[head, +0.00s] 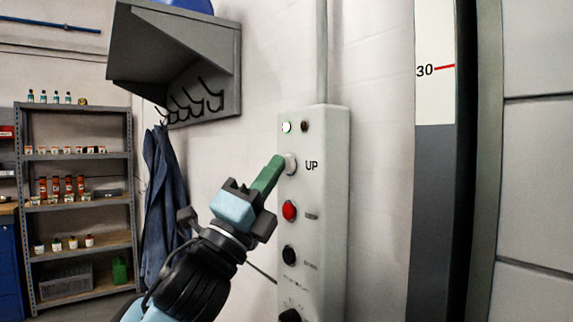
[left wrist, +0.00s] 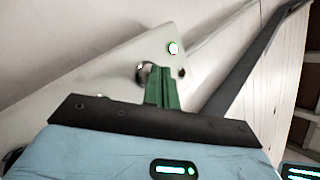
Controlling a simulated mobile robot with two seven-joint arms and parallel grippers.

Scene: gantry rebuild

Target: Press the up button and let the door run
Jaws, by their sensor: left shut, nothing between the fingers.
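The control box (head: 328,200) is a pale grey panel on the wall. Its white UP button (head: 291,165) is near the top, below a lit white lamp (head: 286,127) and a dark lamp (head: 304,126). My left gripper (head: 278,163) is shut and empty, its green fingertips at the left edge of the UP button. I cannot tell whether they touch or press it. In the left wrist view the green fingers (left wrist: 162,88) partly cover the round button (left wrist: 144,72). The door (head: 540,190), with horizontal seams, stands at the far right. My right gripper is not in view.
A red button (head: 289,211), a black button (head: 289,255) and a dark knob (head: 290,315) sit below on the box. A hook shelf (head: 190,60) overhangs at upper left, with blue overalls (head: 163,200) hanging. A scale marked 30 (head: 435,90) stands beside the door.

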